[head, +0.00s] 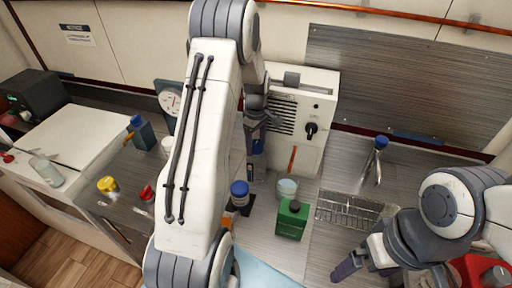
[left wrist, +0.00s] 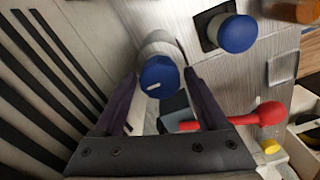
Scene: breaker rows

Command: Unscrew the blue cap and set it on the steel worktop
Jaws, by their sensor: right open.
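A blue cap with a white mark (left wrist: 160,76) tops a pale cylinder and shows between the fingertips of my left gripper (left wrist: 163,72) in the left wrist view. I cannot tell whether the fingers press on it. In the head view, my left gripper (head: 262,124) points down near the back wall unit, with blue (head: 258,145) just below it. A second blue-capped bottle (head: 240,188) stands on a black pad, and its cap also shows in the left wrist view (left wrist: 229,34). My right gripper (head: 362,265) is open and empty at the lower right. The steel worktop (head: 262,220) lies below.
A white wall unit (head: 310,100) is behind. A red-handled tool (left wrist: 240,118) lies near my left gripper. Some bare worktop shows around the green bottle.

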